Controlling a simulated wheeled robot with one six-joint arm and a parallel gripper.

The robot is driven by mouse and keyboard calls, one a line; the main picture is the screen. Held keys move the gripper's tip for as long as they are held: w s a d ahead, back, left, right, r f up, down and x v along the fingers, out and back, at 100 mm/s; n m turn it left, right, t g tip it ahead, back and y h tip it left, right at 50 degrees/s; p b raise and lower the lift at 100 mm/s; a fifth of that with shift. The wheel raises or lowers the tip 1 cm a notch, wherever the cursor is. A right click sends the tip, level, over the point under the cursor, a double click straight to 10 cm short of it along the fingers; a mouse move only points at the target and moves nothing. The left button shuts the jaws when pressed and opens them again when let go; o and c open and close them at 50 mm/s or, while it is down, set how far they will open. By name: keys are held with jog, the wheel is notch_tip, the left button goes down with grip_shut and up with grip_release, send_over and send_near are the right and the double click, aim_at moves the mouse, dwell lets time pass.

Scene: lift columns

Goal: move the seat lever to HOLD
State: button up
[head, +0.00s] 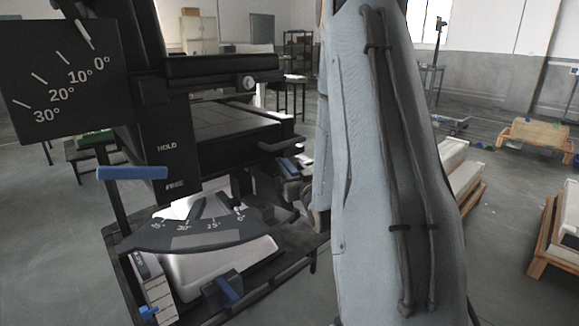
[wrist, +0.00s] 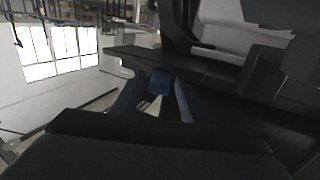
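A dark column carries the white labels HOLD (head: 167,147) and FREE (head: 174,185). A blue lever handle (head: 132,172) sticks out to its left, level with a height between the labels and nearer FREE. Most of my gripper is hidden behind my arm in the head view. In the wrist view my gripper (wrist: 157,100) has its two blue-grey fingers apart. A small blue block (wrist: 160,82) shows between them, with gaps at both sides; I cannot tell how deep it sits. Another blue piece (head: 288,164) shows beside the seat in the head view.
A black panel (head: 60,80) with an angle scale stands at upper left. A curved dark scale plate (head: 200,236) lies below the column, above a pale base. A blue clamp (head: 228,290) is at the front. Pallets with pale boxes (head: 462,175) stand at right.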

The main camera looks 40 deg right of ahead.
aim_at(295, 173)
jog(key=v, duration=0.4)
jog(key=shift+s, duration=0.25)
jog(key=shift+a, duration=0.1)
dwell(0.6)
